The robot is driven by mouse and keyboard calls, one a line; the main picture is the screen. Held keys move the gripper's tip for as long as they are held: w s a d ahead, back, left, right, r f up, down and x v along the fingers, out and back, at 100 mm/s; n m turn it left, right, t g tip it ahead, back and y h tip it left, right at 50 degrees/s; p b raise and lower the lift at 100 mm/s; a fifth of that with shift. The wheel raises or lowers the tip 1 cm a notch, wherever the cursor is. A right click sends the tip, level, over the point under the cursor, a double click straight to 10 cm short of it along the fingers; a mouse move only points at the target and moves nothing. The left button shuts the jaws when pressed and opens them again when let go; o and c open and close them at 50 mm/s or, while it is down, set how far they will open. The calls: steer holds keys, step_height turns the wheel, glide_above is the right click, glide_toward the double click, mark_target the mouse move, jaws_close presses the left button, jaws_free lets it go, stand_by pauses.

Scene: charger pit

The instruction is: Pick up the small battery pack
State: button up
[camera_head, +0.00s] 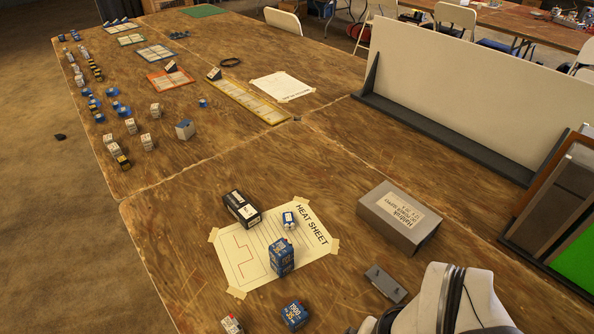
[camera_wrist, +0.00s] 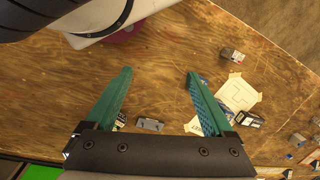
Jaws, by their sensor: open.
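Several battery packs lie on and around the taped paper heat sheet (camera_head: 313,258). The smallest on the sheet is a blue and white pack (camera_head: 289,220). A taller blue pack (camera_head: 281,257) stands in front of it, and a black and white pack (camera_head: 241,208) lies to its left. Another blue pack (camera_head: 293,315) and a white pack with a red spot (camera_head: 232,324) lie below the sheet. My gripper (camera_wrist: 160,73) is open and empty above the table, its teal fingers wide apart. In the wrist view the right finger partly covers the sheet and blue packs.
A grey box (camera_head: 398,218) and small dark grey block (camera_head: 385,283) lie right of the sheet. A tall white panel (camera_head: 463,90) stands along the right side. Many small packs and coloured trays crowd the far table. Bare wood lies left of the sheet.

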steer(key=shift+c, duration=1.2)
steer(key=n+t, duration=0.5)
steer(key=n, duration=0.4)
glide_above(289, 219)
steer(key=s+d, duration=0.2)
steer(key=s, duration=0.4)
step_height(289, 219, down, 7)
steer(key=shift+m+h, duration=0.3)
steer(key=x, duration=1.5)
steer(key=shift+s+a+f, duration=0.2)
steer(key=shift+s+f, duration=0.05)
jaws_close()
